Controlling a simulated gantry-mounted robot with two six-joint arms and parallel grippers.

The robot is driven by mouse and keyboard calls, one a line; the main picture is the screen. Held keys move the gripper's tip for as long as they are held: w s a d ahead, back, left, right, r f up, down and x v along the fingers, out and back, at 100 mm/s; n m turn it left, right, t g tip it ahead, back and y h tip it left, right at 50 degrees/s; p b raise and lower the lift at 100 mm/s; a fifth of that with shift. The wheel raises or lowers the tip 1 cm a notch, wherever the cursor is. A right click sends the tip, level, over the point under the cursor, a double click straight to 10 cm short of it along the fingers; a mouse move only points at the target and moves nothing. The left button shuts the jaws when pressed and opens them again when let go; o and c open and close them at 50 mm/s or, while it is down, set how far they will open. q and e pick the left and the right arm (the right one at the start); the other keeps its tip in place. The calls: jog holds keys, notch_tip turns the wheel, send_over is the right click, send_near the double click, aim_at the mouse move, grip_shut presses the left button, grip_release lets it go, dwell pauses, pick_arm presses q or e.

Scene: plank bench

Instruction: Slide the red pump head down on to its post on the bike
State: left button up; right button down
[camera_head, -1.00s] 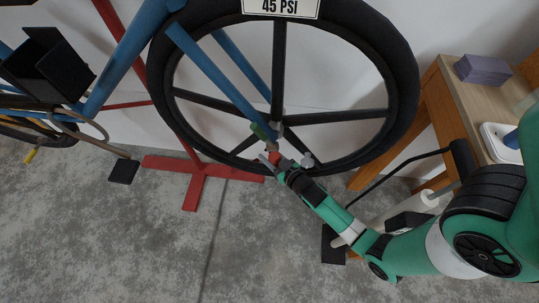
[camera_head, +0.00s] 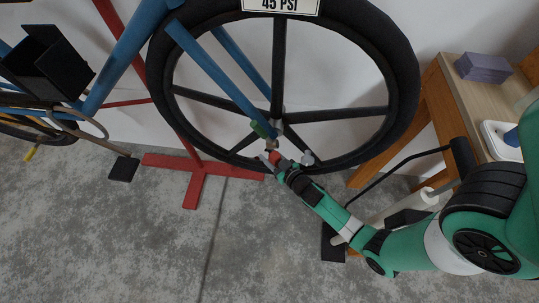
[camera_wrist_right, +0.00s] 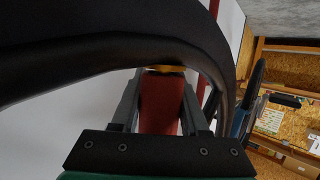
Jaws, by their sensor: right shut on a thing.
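The red pump head (camera_head: 273,155) is between the fingers of my right gripper (camera_head: 271,161), low in the bike wheel, close to the lower end of the blue fork. In the right wrist view the pump head (camera_wrist_right: 160,103) fills the gap between the two grey fingers of my right gripper (camera_wrist_right: 160,108). They are shut on it. A yellow-orange band (camera_wrist_right: 165,69) shows just beyond its far end, below the black tyre. I cannot make out the post, or whether the pump head touches it. My left gripper is not in view.
The black wheel (camera_head: 402,85) and blue fork (camera_head: 217,85) surround the work spot. A red stand (camera_head: 194,185) is at left, a wooden bench (camera_head: 450,90) at right. Floor at front left is clear.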

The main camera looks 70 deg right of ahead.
jog(key=shift+c, duration=1.7)
grip_release()
jog(key=shift+s+a+r, duration=0.15)
jog(key=shift+s+a, duration=0.1)
jog(key=shift+s, duration=0.15)
jog(key=v, duration=1)
jog(key=shift+s, duration=0.25)
jog(key=shift+a+r, duration=0.1)
jog(key=shift+a, duration=0.05)
